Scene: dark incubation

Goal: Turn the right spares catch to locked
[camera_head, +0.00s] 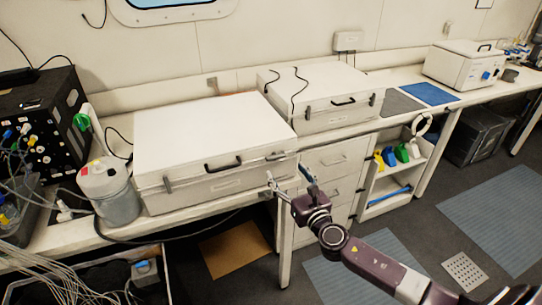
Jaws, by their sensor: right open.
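Two white lidded cases stand on the bench, and their labels are too small to read, so I cannot tell which is the spares case. The nearer case (215,190) has a dark front handle (222,166), a left catch (167,185) that hangs upright, and a right catch (276,156) that looks turned sideways. The farther case (330,118) has its own handle (343,102) and catches. My right gripper (287,174) is open and empty, its fingers just in front of the nearer case's right end, close below the right catch. Contact cannot be told. My left gripper is out of view.
A white jug (108,190) and a black equipment box (42,125) stand left of the nearer case. Drawers (335,160) and an open shelf with coloured items (402,153) are below the bench. A blue mat (430,94) lies to the right.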

